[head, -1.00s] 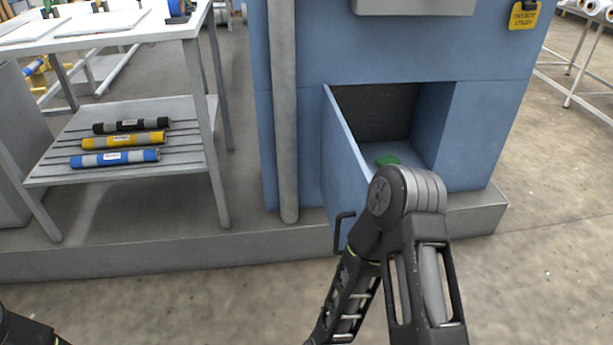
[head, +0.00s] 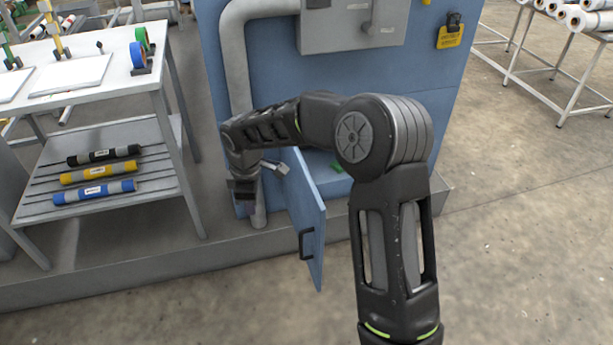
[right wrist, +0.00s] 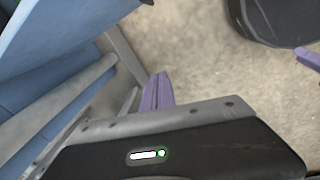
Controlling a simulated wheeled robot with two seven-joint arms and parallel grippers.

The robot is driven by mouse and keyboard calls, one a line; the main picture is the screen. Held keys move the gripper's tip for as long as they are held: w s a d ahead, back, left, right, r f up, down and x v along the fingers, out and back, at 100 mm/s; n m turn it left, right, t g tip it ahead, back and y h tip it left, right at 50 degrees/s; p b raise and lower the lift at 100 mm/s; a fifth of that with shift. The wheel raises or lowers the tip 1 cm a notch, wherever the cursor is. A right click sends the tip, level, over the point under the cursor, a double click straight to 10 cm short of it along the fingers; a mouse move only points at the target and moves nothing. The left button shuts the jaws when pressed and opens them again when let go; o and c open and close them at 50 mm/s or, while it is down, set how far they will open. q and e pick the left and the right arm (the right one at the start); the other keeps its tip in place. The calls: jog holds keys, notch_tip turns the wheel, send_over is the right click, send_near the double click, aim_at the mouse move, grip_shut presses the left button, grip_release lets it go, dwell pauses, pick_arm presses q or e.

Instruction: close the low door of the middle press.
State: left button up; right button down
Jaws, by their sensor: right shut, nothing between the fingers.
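The low door (head: 313,225) of the blue press stands open, swung out toward me from its left edge. Its dark bar handle (head: 305,243) is on the outer face, toward the left. My right arm reaches over the door, and my right gripper (head: 249,208) points down left of it, on the outer-face side, apart from the handle. It is shut and empty; its purple fingers show in the right wrist view (right wrist: 158,92), with a blue panel at the upper left, probably the door. My arm hides much of the door opening. My left gripper is out of view.
A green piece (head: 337,167) lies inside the opening. A grey vertical pipe (head: 236,70) runs down the press close to my gripper. A shelf table (head: 120,185) with rolls stands left. Floor in front of the press is clear.

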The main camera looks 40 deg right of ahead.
jog(key=s+d+r+n+g+h, duration=0.2)
jog(key=s+d+r+n, duration=0.1)
jog(key=d+r, duration=0.4)
jog(key=shift+s+r, duration=0.25)
jog(key=shift+r, duration=0.45)
jog(key=s+d+f, duration=0.2)
jog(key=d+f, duration=0.4)
jog(key=f, duration=0.3)
jog(key=shift+f, duration=0.4)
jog(key=shift+s+d, duration=0.1)
jog(key=shift+d, duration=0.1)
